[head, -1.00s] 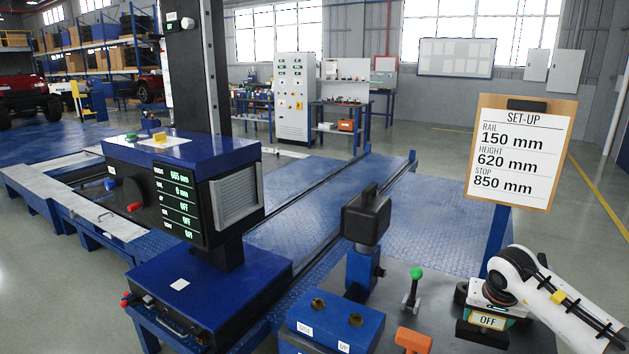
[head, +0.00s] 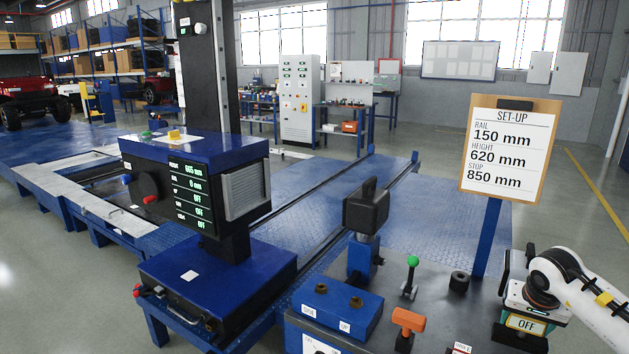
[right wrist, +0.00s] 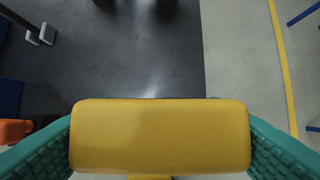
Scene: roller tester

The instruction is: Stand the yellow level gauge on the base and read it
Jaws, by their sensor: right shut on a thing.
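My right gripper (head: 526,318) is shut on the yellow level gauge, at the lower right of the head view. In the right wrist view the yellow gauge (right wrist: 160,135) fills the space between the two teal finger pads. The blue base (head: 235,272) of the tester stands at the lower left, apart from the gauge, carrying a column and the blue box with its screen (head: 187,195). My left gripper is not in view.
A dark bench top (head: 440,310) holds a green-knobbed lever (head: 411,275), an orange handle (head: 408,320), a black ring (head: 459,281) and a blue button box (head: 335,310). A black head (head: 366,210) stands on a blue post. The set-up board (head: 510,150) reads rail 150, height 620, stop 850 mm.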

